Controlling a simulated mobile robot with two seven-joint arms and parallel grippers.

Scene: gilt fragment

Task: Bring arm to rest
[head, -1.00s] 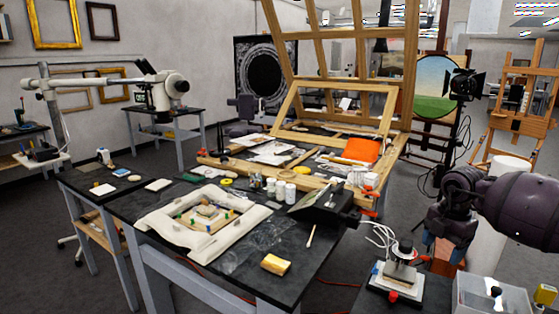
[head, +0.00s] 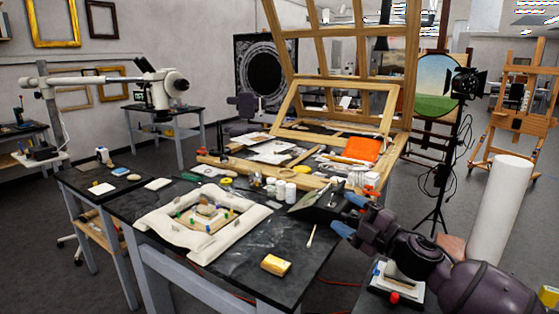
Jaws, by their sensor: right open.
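My right arm comes in from the lower right. My right gripper (head: 349,214) is open, with its two blue fingertips apart and pointing left. It appears near the right edge of the dark worktable (head: 225,265), close to the black tilted box (head: 318,208). Nothing shows between its fingers. My left gripper is not in view.
A white padded frame (head: 165,222) holds a fragment (head: 206,210) with coloured pegs around it. A yellow block (head: 276,265) lies near the table's front edge. A white cylinder (head: 502,205) stands at right. My forearm partly hides a small side stand with a device (head: 397,275).

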